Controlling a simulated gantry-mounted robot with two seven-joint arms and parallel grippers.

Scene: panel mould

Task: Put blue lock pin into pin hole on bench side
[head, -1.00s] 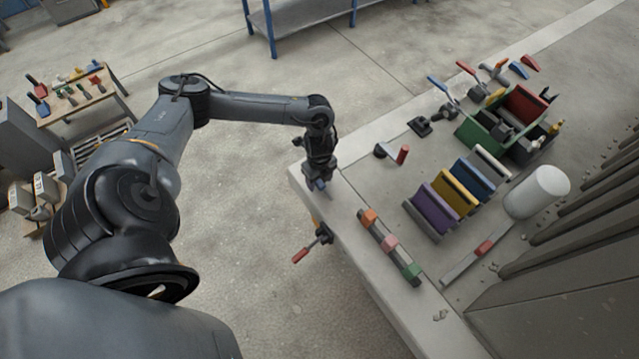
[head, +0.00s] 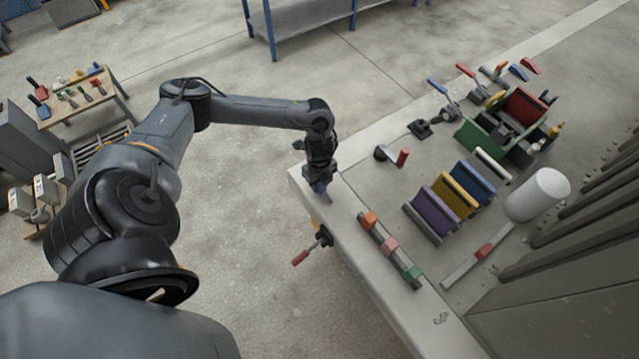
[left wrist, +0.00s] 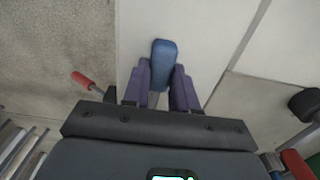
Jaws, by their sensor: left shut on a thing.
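The blue lock pin (left wrist: 163,62) is between the fingers of my left gripper (left wrist: 165,85) in the left wrist view, its rounded blue end sticking out past the fingertips. In the head view my left gripper (head: 321,190) points down at the near left corner of the bench (head: 345,232), with a little blue showing at its tip. I cannot tell whether the pin touches the bench. The pin hole cannot be made out; the gripper and the bench edge may hide it. My right gripper is not in view.
A red-handled clamp (head: 312,247) hangs at the bench's near edge. A rail with orange, pink and green blocks (head: 390,247) lies right of the gripper. Purple, yellow and blue bars (head: 455,198), a white cylinder (head: 538,194) and a green tool box (head: 480,138) stand farther right.

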